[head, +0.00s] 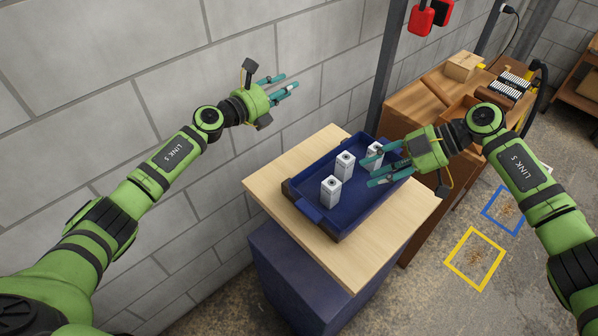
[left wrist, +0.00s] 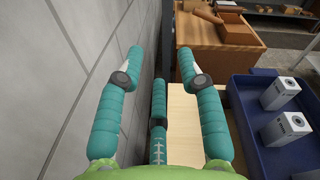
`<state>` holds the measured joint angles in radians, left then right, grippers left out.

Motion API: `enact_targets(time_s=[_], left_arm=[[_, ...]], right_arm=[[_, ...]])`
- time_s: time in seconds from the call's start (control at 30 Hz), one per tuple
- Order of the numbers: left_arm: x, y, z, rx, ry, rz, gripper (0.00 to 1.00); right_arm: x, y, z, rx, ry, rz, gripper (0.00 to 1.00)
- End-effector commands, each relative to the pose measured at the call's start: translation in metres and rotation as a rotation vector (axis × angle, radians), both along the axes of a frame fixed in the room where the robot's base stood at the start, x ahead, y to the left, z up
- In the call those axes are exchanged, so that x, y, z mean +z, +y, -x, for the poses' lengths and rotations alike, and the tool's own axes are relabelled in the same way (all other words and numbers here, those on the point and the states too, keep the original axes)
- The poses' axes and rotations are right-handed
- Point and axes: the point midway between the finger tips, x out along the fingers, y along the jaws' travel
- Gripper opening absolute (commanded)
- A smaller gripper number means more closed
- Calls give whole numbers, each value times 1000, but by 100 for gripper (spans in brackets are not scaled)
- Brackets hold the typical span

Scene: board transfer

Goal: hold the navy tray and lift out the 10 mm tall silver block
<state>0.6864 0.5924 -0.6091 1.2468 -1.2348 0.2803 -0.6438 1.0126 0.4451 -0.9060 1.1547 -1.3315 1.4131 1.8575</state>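The navy tray (head: 362,212) sits on a light wooden tabletop; its near left part also shows in the left wrist view (left wrist: 240,98). Three similar silver blocks stand upright in it: a near one (head: 331,191), a middle one (head: 345,164) and a far one (head: 374,149). I cannot tell which is 10 mm tall. The left wrist view shows two silver blocks (left wrist: 286,129) (left wrist: 279,94). My right gripper (head: 370,170) is open over the tray's right side, its fingers partly hiding the far block. My left gripper (head: 290,84) is open and empty, beside the wall, away from the tray.
The wooden tabletop (head: 290,160) has free room left of the tray. A grey block wall (head: 200,80) runs along the left. A dark post (head: 388,70) rises behind the tray. A brown workbench (head: 412,95) with a cardboard box (head: 463,66) stands beyond. Blue and yellow squares mark the floor.

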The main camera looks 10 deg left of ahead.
Motion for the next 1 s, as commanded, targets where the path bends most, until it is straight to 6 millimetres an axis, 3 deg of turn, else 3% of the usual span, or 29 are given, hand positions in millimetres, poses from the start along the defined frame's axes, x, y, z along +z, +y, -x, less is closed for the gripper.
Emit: enact_targets(time_s=[0.03, 0.07, 0.2, 0.3, 0.43, 0.6, 0.8, 1.0], left_arm=[[32, -16, -6, -35, -79, -56, 37], [48, -24, -8, -53, -122, -90, 37], [37, -102, 28, -358, -156, -349, 37], [22, -147, 63, -601, -192, -580, 37], [-7, -174, 112, -909, -222, -905, 37], [-40, -160, 160, -1263, -212, -1326, 37], [-50, -117, 184, -1530, -135, -1686, 37], [-66, -93, 200, -1629, -21, -1754, 37]], right_arm=[[0, 0, 0, 0, 0, 0, 39], [0, 0, 0, 0, 0, 0, 39], [0, 0, 0, 0, 0, 0, 39], [0, 0, 0, 0, 0, 0, 39], [0, 0, 0, 0, 0, 0, 39], [0, 0, 0, 0, 0, 0, 39], [0, 0, 0, 0, 0, 0, 39], [0, 0, 0, 0, 0, 0, 39]])
